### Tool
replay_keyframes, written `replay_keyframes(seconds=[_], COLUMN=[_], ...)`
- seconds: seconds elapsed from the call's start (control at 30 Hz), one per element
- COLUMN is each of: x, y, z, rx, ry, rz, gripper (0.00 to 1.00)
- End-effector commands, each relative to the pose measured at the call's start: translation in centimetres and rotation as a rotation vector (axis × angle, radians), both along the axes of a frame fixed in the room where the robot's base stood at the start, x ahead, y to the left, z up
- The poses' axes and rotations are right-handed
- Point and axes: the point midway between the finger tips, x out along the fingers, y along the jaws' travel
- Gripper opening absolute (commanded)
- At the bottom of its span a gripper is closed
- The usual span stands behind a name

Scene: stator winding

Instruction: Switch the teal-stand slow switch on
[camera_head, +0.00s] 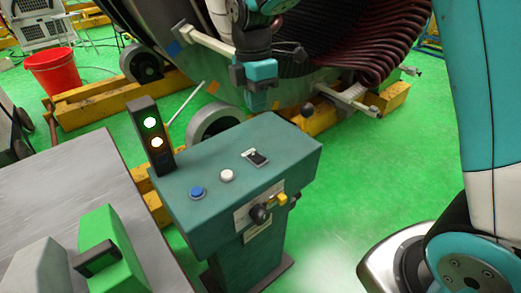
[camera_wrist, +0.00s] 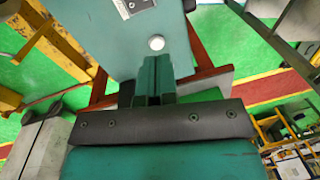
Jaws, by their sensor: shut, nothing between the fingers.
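The teal stand (camera_head: 225,160) is in the middle of the head view. I cannot read which one is the slow switch. My gripper (camera_head: 262,106) is shut and empty, raised beyond the stand's far edge.
A signal post (camera_head: 150,135) with green and amber lights lit stands at the stand's left end. A grey table (camera_head: 65,190) with a green block (camera_head: 107,235) is at lower left. The large stator (camera_head: 320,50) lies behind my gripper. Green floor is free at right.

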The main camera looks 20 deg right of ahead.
Motion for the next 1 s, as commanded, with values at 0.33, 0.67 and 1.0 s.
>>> replay_keyframes(seconds=[0.33, 0.67, 1.0], x=[2.4, 2.1, 1.1], y=[-0.5, -0.5, -0.8], z=[-1.5, -2.5, -9.2], rx=[-0.017, -0.017, -0.017], ry=[0.027, 0.030, 0.033], rz=[0.144, 0.142, 0.142], gripper=[0.00, 0.00, 0.00])
